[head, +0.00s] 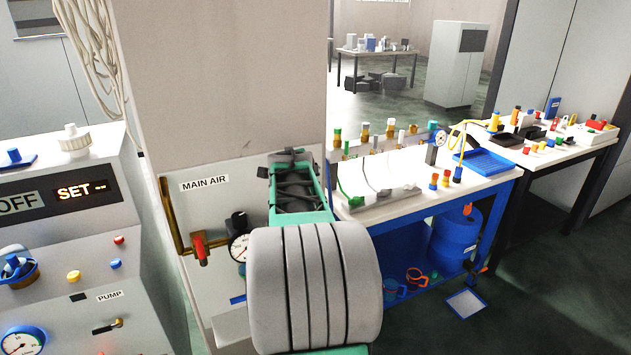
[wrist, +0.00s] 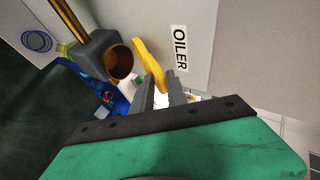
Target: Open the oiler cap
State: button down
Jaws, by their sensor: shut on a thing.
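In the wrist view, the oiler is a dark grey block with a round brown mouth (wrist: 119,62) that shows uncovered. The yellow oiler cap (wrist: 149,57) stands tilted at the right side of the mouth, beside the OILER label (wrist: 180,48). My gripper (wrist: 161,88) is below the cap in the picture, with its two grey fingers shut on the cap's lower end. The exact contact is partly hidden by the fingers. In the head view my own arm hides the gripper, the oiler and the cap.
A brass pipe (wrist: 68,18) runs to the oiler block. In the head view, the MAIN AIR label (head: 204,184), a red valve handle (head: 199,246) and a gauge (head: 239,247) sit left of my arm. A console (head: 60,215) stands left, a cluttered bench (head: 480,185) right.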

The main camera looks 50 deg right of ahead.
jog(key=shift+w+d+r+b, duration=0.3)
jog(key=shift+w+r+b, duration=0.1)
jog(key=shift+w, duration=0.15)
jog(key=shift+w+d+r+b, duration=0.25)
jog(key=shift+w+r+b, duration=0.15)
jog(key=shift+w, duration=0.25)
jog(key=c, duration=1.7)
grip_release()
jog(key=shift+o, duration=0.4)
jog(key=shift+f, duration=0.15)
jog(key=b+v, duration=0.2)
jog(key=v, duration=0.5)
jog(key=shift+a+r, duration=0.2)
jog(key=shift+r, duration=0.15)
